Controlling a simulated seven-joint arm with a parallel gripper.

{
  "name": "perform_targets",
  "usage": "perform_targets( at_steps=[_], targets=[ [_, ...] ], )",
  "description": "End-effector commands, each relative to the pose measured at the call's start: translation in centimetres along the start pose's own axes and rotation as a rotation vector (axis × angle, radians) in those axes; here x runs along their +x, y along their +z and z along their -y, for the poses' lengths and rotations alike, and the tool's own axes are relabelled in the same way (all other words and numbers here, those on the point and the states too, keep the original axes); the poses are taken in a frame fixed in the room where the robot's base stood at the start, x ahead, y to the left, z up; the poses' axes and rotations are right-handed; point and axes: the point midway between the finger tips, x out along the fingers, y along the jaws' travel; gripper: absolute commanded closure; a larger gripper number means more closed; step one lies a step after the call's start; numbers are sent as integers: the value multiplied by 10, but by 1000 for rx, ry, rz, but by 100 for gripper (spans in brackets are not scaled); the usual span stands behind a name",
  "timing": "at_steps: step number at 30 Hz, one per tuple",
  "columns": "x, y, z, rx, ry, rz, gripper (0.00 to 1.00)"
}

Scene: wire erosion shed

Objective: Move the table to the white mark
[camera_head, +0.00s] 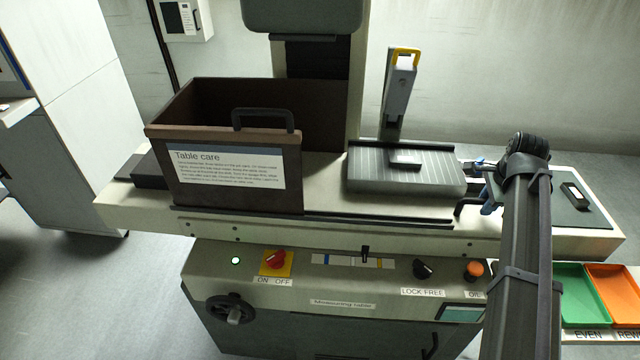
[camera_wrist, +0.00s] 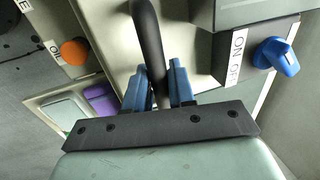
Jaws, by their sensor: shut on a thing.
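The table is a grey grooved plate (camera_head: 425,175) on the bed of the machine, with a small dark block (camera_head: 404,160) on it. My gripper (camera_head: 484,186) is at the table's right end, partly covered by my arm. In the wrist view my gripper (camera_wrist: 159,88) has its blue fingers shut around a dark bar handle (camera_wrist: 148,35). A black handle part (camera_head: 466,204) shows beside it in the head view. A scale strip (camera_head: 340,261) on the front panel has blue, white and yellow parts. A black pointer (camera_head: 365,253) stands over it, between the blue and yellow parts.
A brown open box (camera_head: 240,138) labelled "Table care" stands left of the table, with a gap between. A grey upright (camera_head: 398,90) stands behind the table.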

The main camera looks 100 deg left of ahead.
Motion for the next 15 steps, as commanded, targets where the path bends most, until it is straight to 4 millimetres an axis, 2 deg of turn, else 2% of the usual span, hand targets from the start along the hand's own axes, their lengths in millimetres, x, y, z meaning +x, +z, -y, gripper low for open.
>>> perform_targets(
  at_steps=[15],
  targets=[
    [0, 7, 1, -1, -2, 1, 100]
  ],
)
